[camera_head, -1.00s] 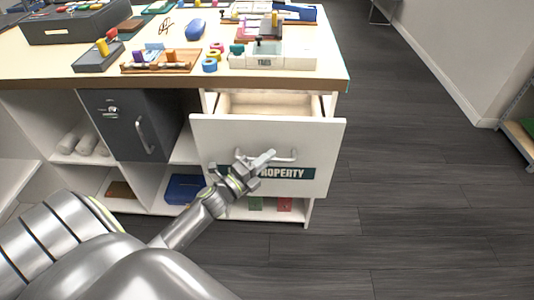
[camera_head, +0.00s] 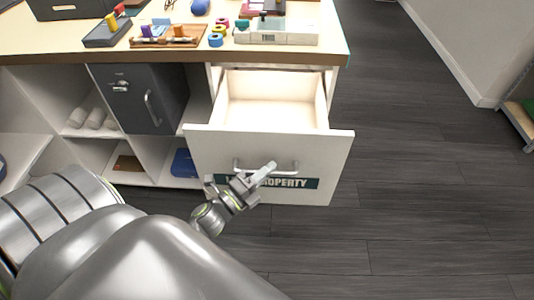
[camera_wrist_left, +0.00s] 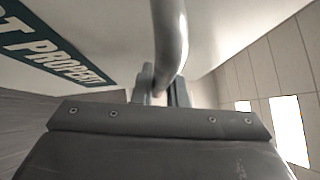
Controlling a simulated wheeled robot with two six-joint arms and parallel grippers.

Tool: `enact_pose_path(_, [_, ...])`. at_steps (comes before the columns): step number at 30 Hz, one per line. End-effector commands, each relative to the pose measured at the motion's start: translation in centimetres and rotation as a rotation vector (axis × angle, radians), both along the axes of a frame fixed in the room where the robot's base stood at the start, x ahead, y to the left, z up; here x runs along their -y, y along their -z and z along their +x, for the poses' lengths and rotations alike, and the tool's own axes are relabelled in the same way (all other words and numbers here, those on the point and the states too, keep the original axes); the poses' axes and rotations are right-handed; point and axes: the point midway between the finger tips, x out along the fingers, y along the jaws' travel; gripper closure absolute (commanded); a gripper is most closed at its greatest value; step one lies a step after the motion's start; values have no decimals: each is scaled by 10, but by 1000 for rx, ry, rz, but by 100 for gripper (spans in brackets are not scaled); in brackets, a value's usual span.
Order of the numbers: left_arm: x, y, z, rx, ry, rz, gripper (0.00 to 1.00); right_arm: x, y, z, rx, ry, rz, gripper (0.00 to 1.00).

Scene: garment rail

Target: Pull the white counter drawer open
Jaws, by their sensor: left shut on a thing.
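The white counter drawer (camera_head: 322,150) is pulled well out of the counter, and its pale interior (camera_head: 270,100) shows empty where visible. Its front carries a bar handle and a dark green label reading "PROPERTY", partly covered by my gripper. My left gripper (camera_head: 262,172) is at the left part of the handle (camera_head: 292,166). In the left wrist view the two fingers (camera_wrist_left: 162,90) are shut around the handle bar (camera_wrist_left: 171,40), with the drawer front and label (camera_wrist_left: 45,45) beside it. My right gripper is in no view.
The counter top (camera_head: 60,45) holds trays, tape rolls and a white box (camera_head: 276,32). A grey locker door (camera_head: 135,98) is left of the drawer, with open cubbies around it. Dark floor (camera_head: 430,180) is clear to the right; a shelf (camera_head: 518,118) stands at the far right.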

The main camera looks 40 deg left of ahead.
Motion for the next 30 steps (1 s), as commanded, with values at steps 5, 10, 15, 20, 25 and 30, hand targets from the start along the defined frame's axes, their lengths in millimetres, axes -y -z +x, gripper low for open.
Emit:
enact_pose_path(5, [0,1,0,-1,0,0,84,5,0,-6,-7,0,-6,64])
enact_pose_path(10, [0,0,0,-1,0,0,66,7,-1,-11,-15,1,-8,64])
enact_pose_path(15, [0,0,0,-1,0,0,66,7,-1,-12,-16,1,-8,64])
enact_pose_path(20, [0,0,0,0,0,0,66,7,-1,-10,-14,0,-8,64])
enact_pose_path(25, [-2,3,-6,-2,0,-1,66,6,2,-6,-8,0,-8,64])
enact_pose_path(30, [-8,8,-30,-4,0,1,66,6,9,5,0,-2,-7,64])
